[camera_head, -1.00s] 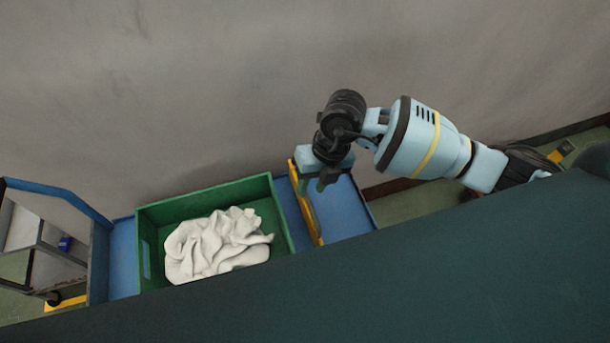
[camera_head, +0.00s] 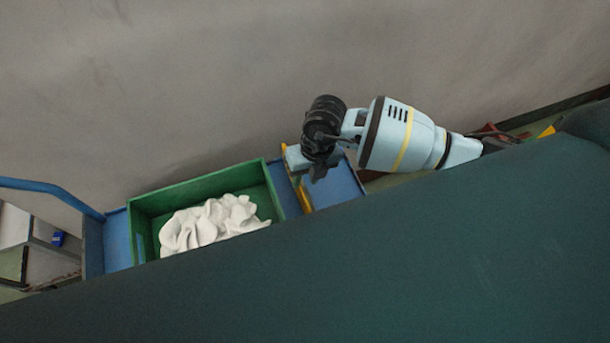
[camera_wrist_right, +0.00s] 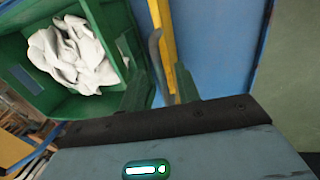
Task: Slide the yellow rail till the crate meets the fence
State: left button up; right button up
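The yellow rail (camera_head: 306,196) stands upright across the blue bed, right of the green crate (camera_head: 197,189), with a narrow strip of blue between them. The crate holds a white cloth heap (camera_head: 213,222). My right gripper (camera_head: 310,172) is at the rail's far end. In the right wrist view, the two fingers (camera_wrist_right: 162,86) are apart, with the yellow rail (camera_wrist_right: 163,35) and a thin grey bar (camera_wrist_right: 155,50) showing between them. Whether they touch the rail is unclear. A blue upright end (camera_head: 93,245), possibly the fence, stands left of the crate, apart from it. My left gripper is out of view.
The blue bed shows bare left of the crate (camera_head: 117,240) and right of the rail (camera_head: 340,185). A dark teal surface (camera_head: 400,260) fills the foreground and hides the near side. A grey wall (camera_head: 200,80) lies behind. A blue tube (camera_head: 50,190) runs at far left.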

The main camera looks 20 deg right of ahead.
jog(key=shift+f, duration=0.25)
grip_shut()
jog(key=shift+r, duration=0.1)
dwell(1.2)
